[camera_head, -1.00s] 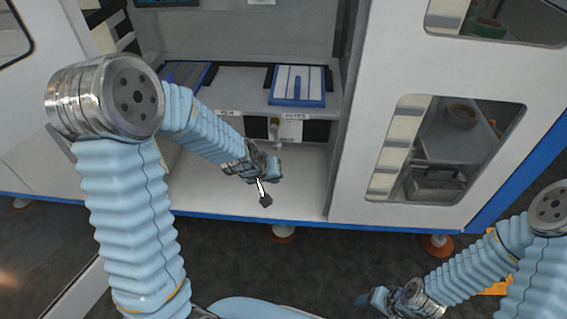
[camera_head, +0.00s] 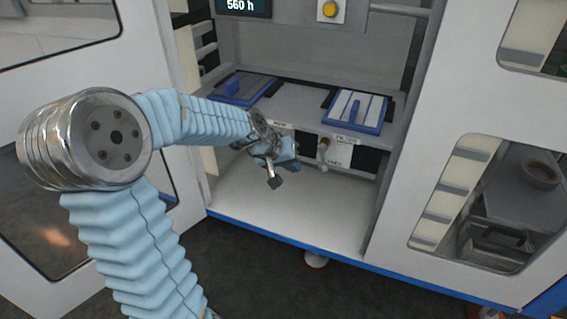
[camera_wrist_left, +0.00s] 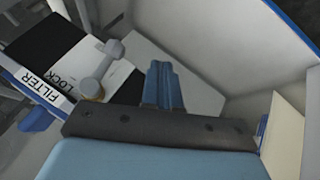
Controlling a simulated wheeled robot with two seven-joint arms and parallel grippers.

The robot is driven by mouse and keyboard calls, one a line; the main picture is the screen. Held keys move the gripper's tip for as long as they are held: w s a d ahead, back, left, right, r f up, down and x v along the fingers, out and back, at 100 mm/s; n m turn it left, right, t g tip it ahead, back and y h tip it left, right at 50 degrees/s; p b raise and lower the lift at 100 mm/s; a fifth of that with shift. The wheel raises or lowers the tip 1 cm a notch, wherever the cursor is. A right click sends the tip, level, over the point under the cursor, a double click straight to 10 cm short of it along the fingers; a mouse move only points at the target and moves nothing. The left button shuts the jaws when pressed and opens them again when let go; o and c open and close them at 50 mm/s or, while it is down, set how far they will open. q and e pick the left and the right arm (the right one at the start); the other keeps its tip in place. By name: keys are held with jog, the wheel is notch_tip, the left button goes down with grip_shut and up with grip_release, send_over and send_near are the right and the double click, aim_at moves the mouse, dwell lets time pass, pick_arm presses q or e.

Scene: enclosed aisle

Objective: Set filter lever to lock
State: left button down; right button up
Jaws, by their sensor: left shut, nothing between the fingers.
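The filter lever (camera_head: 323,152) is on the front face below the right-hand filter tray. It has a tan pivot and a grey arm that hangs roughly downward in the head view. In the left wrist view the lever (camera_wrist_left: 103,68) shows its grey rounded end, beside a white plate marked LOCK (camera_wrist_left: 64,80) and a FILTER label (camera_wrist_left: 40,86). My left gripper (camera_head: 290,154) is shut and empty, left of the lever and apart from it. Its blue fingers (camera_wrist_left: 162,85) show in the wrist view, to the right of the lever. My right gripper is out of view.
Two blue-framed filter trays, left (camera_head: 245,89) and right (camera_head: 355,110), lie on the shelf above. The white cabinet floor (camera_head: 300,215) is clear. A white door with a window (camera_head: 470,190) bounds the right side. A yellow button (camera_head: 330,9) is on the back wall.

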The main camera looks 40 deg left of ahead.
aim_at(323, 159)
pick_arm(q)
jog(key=w+d, duration=0.1)
jog(key=w+d+p, duration=0.1)
jog(key=w+d, duration=0.1)
jog(key=shift+d+f, duration=0.2)
jog(key=shift+f, duration=0.05)
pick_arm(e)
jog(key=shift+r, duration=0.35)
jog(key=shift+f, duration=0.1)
